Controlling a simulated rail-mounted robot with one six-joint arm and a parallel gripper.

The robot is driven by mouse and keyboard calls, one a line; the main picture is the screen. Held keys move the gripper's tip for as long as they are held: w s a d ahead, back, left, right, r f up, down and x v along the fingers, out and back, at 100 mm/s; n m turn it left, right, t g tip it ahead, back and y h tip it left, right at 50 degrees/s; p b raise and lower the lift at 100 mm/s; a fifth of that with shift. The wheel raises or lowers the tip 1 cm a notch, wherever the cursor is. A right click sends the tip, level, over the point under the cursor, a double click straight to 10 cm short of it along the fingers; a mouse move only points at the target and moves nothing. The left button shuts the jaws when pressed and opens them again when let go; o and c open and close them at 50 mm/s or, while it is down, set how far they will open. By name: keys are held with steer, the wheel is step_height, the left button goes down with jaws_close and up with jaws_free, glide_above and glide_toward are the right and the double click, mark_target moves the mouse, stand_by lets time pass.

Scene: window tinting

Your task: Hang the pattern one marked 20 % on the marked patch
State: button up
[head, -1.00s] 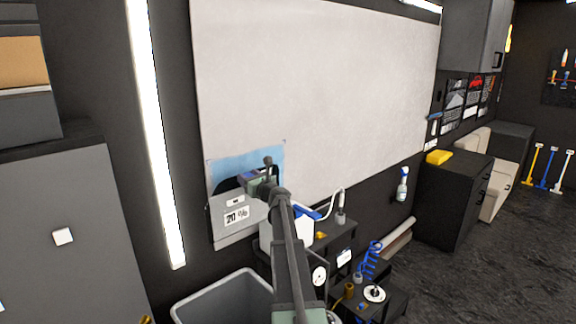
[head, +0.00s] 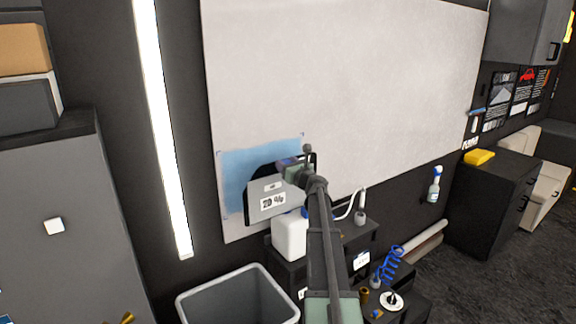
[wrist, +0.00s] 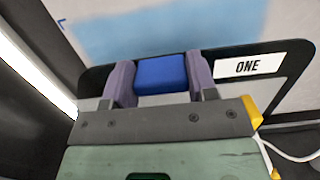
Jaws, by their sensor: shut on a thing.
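The pattern (head: 258,205) is a grey plate with a black border, marked 20 % in the head view. In the wrist view the pattern (wrist: 290,87) carries a white label reading ONE. My gripper (head: 291,165) is shut on its blue grip block at the top edge; the purple fingers (wrist: 160,75) sit either side of the block. The marked patch (head: 236,170) is a light blue rectangle at the lower left of the white board. The pattern hangs in front of its lower right part. I cannot tell whether pattern and board touch.
A grey bin (head: 235,295) and a white canister (head: 289,238) stand below the pattern. A dark cart with a blue coiled hose (head: 390,263) is to the right. A bright light strip (head: 165,120) runs down the left wall.

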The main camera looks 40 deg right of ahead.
steer(key=w, duration=0.4)
steer(key=w+d, duration=0.1)
steer(key=w, duration=0.7)
steer(key=shift+w+d, duration=0.1)
steer(key=shift+d, duration=0.15)
steer(key=shift+w, duration=0.4)
stand_by(0.5)
steer(key=o, duration=1.3)
steer(key=shift+c, duration=0.2)
steer(key=shift+s, duration=0.1)
steer(key=s, duration=0.3)
steer(key=s+f+b, duration=0.1)
steer(key=s, duration=0.3)
steer(key=s+a, duration=0.1)
steer(key=s, duration=0.2)
steer(key=shift+s+a+f, duration=0.1)
steer(key=shift+s+f, duration=0.05)
steer(key=shift+s, duration=0.15)
